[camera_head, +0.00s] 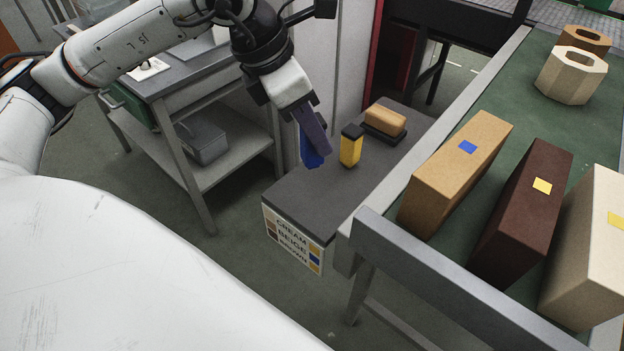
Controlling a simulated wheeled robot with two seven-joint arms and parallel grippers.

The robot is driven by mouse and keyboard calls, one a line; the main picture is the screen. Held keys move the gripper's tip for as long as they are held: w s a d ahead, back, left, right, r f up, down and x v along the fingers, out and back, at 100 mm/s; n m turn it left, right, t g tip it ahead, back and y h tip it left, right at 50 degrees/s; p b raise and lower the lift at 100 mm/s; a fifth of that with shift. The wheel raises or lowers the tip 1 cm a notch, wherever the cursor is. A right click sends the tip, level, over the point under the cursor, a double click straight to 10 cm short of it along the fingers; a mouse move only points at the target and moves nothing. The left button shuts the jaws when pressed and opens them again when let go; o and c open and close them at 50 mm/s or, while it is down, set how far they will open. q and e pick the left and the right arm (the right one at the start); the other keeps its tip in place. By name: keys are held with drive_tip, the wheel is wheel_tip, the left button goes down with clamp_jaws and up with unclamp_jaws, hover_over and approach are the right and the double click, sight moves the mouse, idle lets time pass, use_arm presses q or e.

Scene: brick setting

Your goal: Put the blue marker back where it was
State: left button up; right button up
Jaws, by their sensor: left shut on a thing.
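My left gripper (309,138) points down over the left side of a small grey-topped stand and is shut on the blue marker (313,158). The gripper's dark fingers hide the marker's upper part. I cannot tell whether the marker's lower end touches the stand top (305,197). A yellow marker (350,151) with a black top stands upright on the stand, just right of the gripper and apart from it. My right gripper is not in view.
A tan block (385,120) on a dark base sits at the stand's back. A sign (293,240) reading CREAM, BEIGE, BROWN hangs on its front. Right, a green conveyor (525,118) carries a beige brick (458,170) with a blue square, and brown and cream bricks with yellow squares.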

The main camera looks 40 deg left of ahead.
use_arm(q)
drive_tip(key=shift+a+r+n, duration=0.1)
drive_tip(key=shift+r+n, duration=0.05)
drive_tip(key=shift+n, duration=0.25)
drive_tip(key=shift+f+y, duration=0.3)
wheel_tip(320, 180, down, 9)
drive_tip(key=shift+w+a+f, duration=0.1)
drive_tip(key=shift+f, duration=0.05)
drive_tip(key=shift+f+b, duration=0.1)
drive_tip(key=shift+b, duration=0.3)
drive_tip(key=o, duration=0.8)
drive_tip(key=shift+o, duration=0.2)
